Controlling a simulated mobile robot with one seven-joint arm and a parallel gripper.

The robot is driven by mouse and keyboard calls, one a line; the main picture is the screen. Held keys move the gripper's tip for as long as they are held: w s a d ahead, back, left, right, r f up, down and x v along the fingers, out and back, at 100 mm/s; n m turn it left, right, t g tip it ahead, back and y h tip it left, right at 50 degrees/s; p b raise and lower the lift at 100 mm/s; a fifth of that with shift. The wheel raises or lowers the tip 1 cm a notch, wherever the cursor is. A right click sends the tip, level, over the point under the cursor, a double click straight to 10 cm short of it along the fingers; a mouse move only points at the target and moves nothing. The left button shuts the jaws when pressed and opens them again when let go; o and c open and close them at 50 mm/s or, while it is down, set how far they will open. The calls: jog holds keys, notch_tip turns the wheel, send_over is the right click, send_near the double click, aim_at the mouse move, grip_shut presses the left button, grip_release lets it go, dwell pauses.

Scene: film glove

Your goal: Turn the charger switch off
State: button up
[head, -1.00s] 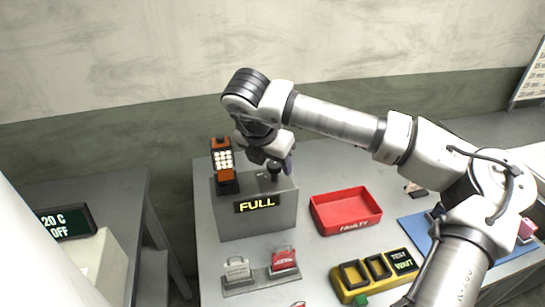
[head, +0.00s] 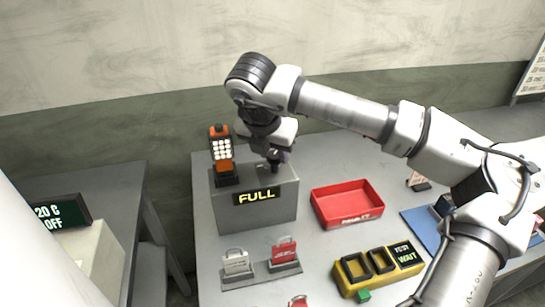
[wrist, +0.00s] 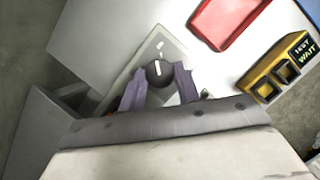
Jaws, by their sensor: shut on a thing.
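The charger (head: 232,214) is a grey box with a lit display reading FULL (head: 258,196). Its switch is a round black knob (wrist: 158,76) with a white pointer line, on the top face. In the wrist view the pointer line runs nearly straight up the picture. My gripper (wrist: 160,84) has its two purple fingers on either side of the knob, shut on it. In the head view my gripper (head: 274,160) points down at the charger top and hides part of the knob. An orange and black device (head: 221,150) with a lit white panel stands upright at the charger's left.
A red tray (head: 346,222) lies right of the charger. In front are a grey holder (head: 262,276) with a white and a red tag, and a yellow tester (head: 352,284) reading TEST WAIT. A display reading 20 C OFF (head: 62,218) stands at left.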

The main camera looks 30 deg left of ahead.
jog(key=n+b, duration=0.1)
jog(key=b, duration=0.1)
jog(key=n+y+b, duration=0.1)
jog(key=n+b, duration=0.1)
jog(key=b, duration=0.1)
jog(key=shift+w+d+f, duration=0.1)
jog(key=shift+d+f, duration=0.05)
jog(key=shift+f, duration=0.15)
jog(key=n+b, duration=0.1)
jog(key=n+g+y+b, duration=0.1)
jog(key=n, duration=0.1)
jog(key=n+b, duration=0.1)
jog(key=n, duration=0.1)
jog(key=shift+w+d+r+y, duration=0.1)
jog(key=shift+r+y, duration=0.15)
jog(key=shift+y, duration=0.15)
jog(key=n+g, duration=0.1)
jog(key=n, duration=0.1)
jog(key=n+g, duration=0.1)
jog(key=n, duration=0.1)
jog(key=shift+w+r+y, duration=0.1)
jog(key=shift+r+y, duration=0.05)
jog(key=shift+y, duration=0.25)
jog(key=n, duration=0.2)
jog(key=n+g, duration=0.1)
jog(key=n, duration=0.1)
jog(key=shift+w+g, duration=0.15)
jog(key=shift+g, duration=0.15)
jog(key=shift+n, duration=0.4)
jog(key=o, duration=1)
